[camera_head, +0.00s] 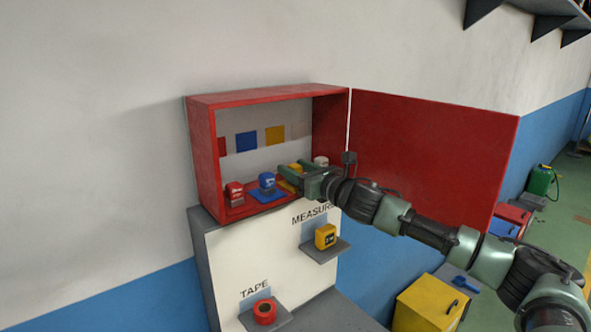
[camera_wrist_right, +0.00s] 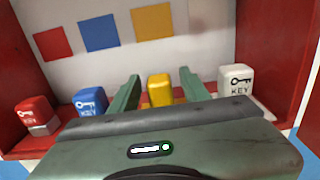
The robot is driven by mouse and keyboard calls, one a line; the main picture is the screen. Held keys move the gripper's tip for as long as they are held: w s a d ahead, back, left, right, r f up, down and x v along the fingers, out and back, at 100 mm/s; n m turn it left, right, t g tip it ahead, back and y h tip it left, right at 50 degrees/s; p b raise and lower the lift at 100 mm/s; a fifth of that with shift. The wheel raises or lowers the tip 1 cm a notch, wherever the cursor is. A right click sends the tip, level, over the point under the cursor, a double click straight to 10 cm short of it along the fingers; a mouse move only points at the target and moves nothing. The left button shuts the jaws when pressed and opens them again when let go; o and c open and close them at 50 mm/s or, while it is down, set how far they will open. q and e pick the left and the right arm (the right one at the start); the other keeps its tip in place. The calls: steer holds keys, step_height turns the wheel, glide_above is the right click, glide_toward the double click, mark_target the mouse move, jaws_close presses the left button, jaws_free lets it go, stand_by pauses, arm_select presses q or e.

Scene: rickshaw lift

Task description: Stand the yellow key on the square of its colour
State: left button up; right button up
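The yellow key (camera_wrist_right: 160,88) is a small upright block inside the open red cabinet (camera_head: 203,150); its top shows behind my gripper in the head view (camera_head: 295,167). My right gripper (camera_head: 287,175) reaches into the cabinet from the right. In the wrist view its two green fingers (camera_wrist_right: 158,92) are apart, with the key between them in the picture and gaps on both sides. A yellow patch (camera_head: 288,187) shows on the cabinet floor below the gripper. The key's base is hidden, so I cannot tell what it stands on. My left gripper is out of view.
A red key (camera_head: 234,193) and a blue key (camera_head: 267,182) stand left of the gripper, a white key (camera_wrist_right: 236,82) to its right. Coloured squares, including a yellow one (camera_head: 275,135), mark the back wall. The red door (camera_head: 435,150) stands open behind my arm.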

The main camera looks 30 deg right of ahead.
steer(key=shift+r, duration=0.1)
steer(key=shift+s, duration=0.15)
steer(key=s+b, duration=0.8)
steer(key=s, duration=0.3)
steer(key=shift+s+d+b, duration=0.35)
steer(key=shift+d, duration=0.1)
